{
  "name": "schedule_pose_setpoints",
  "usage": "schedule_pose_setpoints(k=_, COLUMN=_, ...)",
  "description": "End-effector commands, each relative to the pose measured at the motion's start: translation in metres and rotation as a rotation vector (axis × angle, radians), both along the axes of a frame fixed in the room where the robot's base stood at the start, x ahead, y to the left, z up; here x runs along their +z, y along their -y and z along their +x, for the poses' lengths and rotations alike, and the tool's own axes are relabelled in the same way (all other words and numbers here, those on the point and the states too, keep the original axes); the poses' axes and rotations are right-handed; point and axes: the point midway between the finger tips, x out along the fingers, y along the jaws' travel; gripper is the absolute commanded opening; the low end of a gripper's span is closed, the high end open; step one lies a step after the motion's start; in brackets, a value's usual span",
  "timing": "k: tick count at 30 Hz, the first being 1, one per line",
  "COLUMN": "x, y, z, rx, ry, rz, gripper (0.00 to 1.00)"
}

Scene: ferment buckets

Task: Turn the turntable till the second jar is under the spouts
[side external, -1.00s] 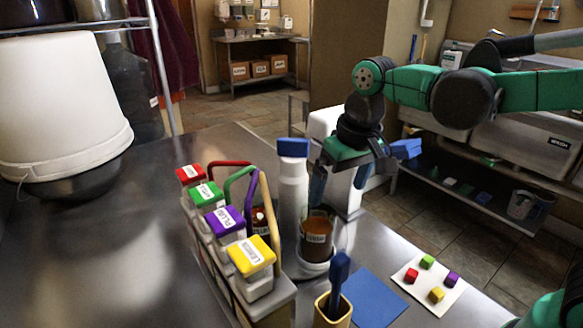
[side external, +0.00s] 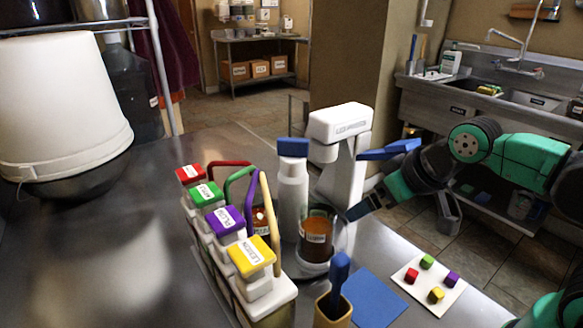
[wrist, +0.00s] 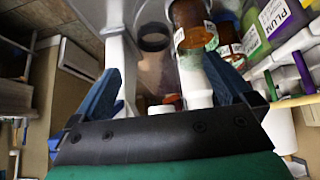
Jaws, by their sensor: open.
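An amber jar with a white label (side external: 316,236) stands on a round pale base, seemingly the turntable (side external: 314,268). A second amber jar (side external: 261,222) shows partly behind the colored handles; the wrist view shows an amber jar (wrist: 192,32) at top centre. A white stand with an overhanging head (side external: 340,122) rises behind; no spouts are clearly visible on it. My gripper (side external: 356,186) is open and empty, lying sideways just right of the front jar. Its blue fingers (wrist: 162,68) are spread in the wrist view. Contact with the jar or turntable cannot be told.
A white bottle with a blue cap (side external: 292,190) stands close left of the front jar. A rack of colored-lid containers (side external: 262,302) is further left. A blue mat (side external: 374,298), a yellow cup (side external: 333,312) and a card with colored cubes (side external: 424,300) lie in front.

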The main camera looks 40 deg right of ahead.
Motion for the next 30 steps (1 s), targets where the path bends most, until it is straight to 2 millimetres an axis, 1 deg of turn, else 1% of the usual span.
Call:
schedule_pose_setpoints(k=13, x=0.000, y=0.000, z=0.000, rx=0.000, ry=-0.001, rz=0.000, gripper=1.00)
schedule_pose_setpoints(k=14, x=0.000, y=0.000, z=0.000, rx=0.000, ry=-0.001, rz=0.000, gripper=0.97)
schedule_pose_setpoints(k=15, x=0.000, y=0.000, z=0.000, rx=0.000, ry=-0.001, rz=0.000, gripper=0.86)
schedule_pose_setpoints(k=17, x=0.003, y=-0.001, z=0.002, rx=0.006, ry=-0.008, rz=-0.002, gripper=0.69)
schedule_pose_setpoints(k=18, x=0.007, y=-0.002, z=0.005, rx=0.015, ry=-0.016, rz=-0.005, gripper=0.57)
schedule_pose_setpoints(k=19, x=0.012, y=-0.003, z=0.007, rx=0.024, ry=-0.027, rz=-0.010, gripper=0.51)
schedule_pose_setpoints(k=20, x=0.017, y=-0.004, z=0.011, rx=0.035, ry=-0.041, rz=-0.014, gripper=0.51)
schedule_pose_setpoints(k=23, x=0.043, y=-0.011, z=0.029, rx=0.093, ry=-0.108, rz=-0.037, gripper=0.51)
schedule_pose_setpoints(k=27, x=0.083, y=-0.026, z=0.060, rx=0.209, ry=-0.234, rz=-0.079, gripper=0.51)
schedule_pose_setpoints(k=30, x=0.103, y=-0.037, z=0.079, rx=0.290, ry=-0.318, rz=-0.108, gripper=0.51)
